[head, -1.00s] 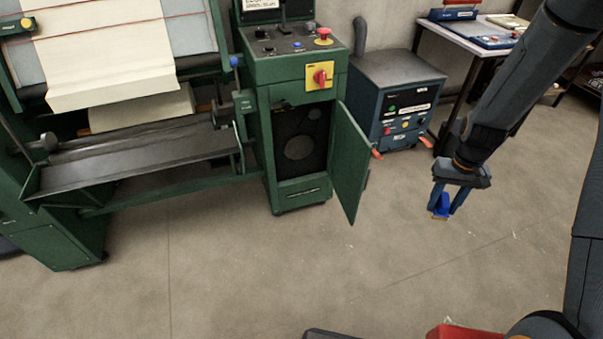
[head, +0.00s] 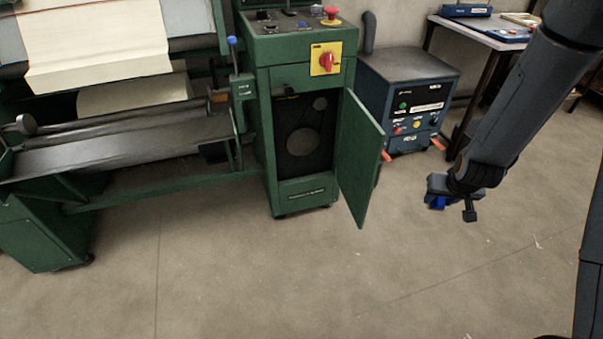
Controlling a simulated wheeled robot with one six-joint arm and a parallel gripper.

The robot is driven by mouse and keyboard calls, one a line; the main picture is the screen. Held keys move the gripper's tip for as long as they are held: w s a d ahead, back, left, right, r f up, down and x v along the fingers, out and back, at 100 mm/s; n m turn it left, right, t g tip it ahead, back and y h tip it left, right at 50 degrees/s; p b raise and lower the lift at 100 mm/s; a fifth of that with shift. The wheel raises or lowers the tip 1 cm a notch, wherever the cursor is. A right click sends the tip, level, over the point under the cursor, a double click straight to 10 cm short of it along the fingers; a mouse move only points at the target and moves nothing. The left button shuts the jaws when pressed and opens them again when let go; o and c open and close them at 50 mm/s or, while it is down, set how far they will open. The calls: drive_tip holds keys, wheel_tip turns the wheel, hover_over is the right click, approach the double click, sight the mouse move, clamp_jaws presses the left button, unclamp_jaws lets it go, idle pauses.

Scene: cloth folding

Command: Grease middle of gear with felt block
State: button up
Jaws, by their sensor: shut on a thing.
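The gear (head: 302,142) shows as a dim grey disc inside the dark compartment of the green machine cabinet. A smaller disc (head: 320,104) sits above it to the right. The cabinet door (head: 361,160) stands open to the right. My gripper (head: 452,208) is in the air to the right of the door, well apart from the gear. It is shut on a blue block (head: 436,203), mostly hidden behind the fingers. I cannot make out a felt face on the block.
The green folding machine (head: 120,160) with cream cloth stands at the left. A table (head: 487,35) is at the back right. The concrete floor before the cabinet is clear.

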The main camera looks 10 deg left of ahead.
drive_tip(key=w+a+f+t+b, duration=0.4)
drive_tip(key=t+b, duration=0.6)
drive_tip(key=b, duration=1.2)
wheel_tip(320, 180, down, 3)
drive_tip(key=w, duration=0.2)
drive_tip(key=shift+w, duration=0.4)
drive_tip(key=t+b, duration=0.1)
drive_tip(key=b, duration=0.2)
drive_tip(key=shift+s+a+f+n, duration=0.1)
drive_tip(key=shift+s+a+n, duration=0.05)
drive_tip(key=shift+n, duration=0.15)
wheel_tip(320, 180, up, 10)
drive_tip(key=s+p, duration=0.3)
drive_tip(key=p, duration=0.7)
drive_tip(key=a+f+n+y, duration=0.2)
drive_tip(key=a+f+y, duration=0.1)
drive_tip(key=a, duration=1.1)
drive_tip(key=s+a+f+n+g+y, duration=0.1)
drive_tip(key=a+f+n+y, duration=0.1)
drive_tip(key=a, duration=1.1)
drive_tip(key=a+f+n+g+y, duration=0.1)
drive_tip(key=a+f+n+y, duration=0.1)
drive_tip(key=a, duration=1.2)
drive_tip(key=shift+s+a+f+y+p, duration=0.15)
drive_tip(key=shift+a+f+y+p, duration=0.2)
drive_tip(key=shift+f+y, duration=0.6)
drive_tip(key=shift+r, duration=0.1)
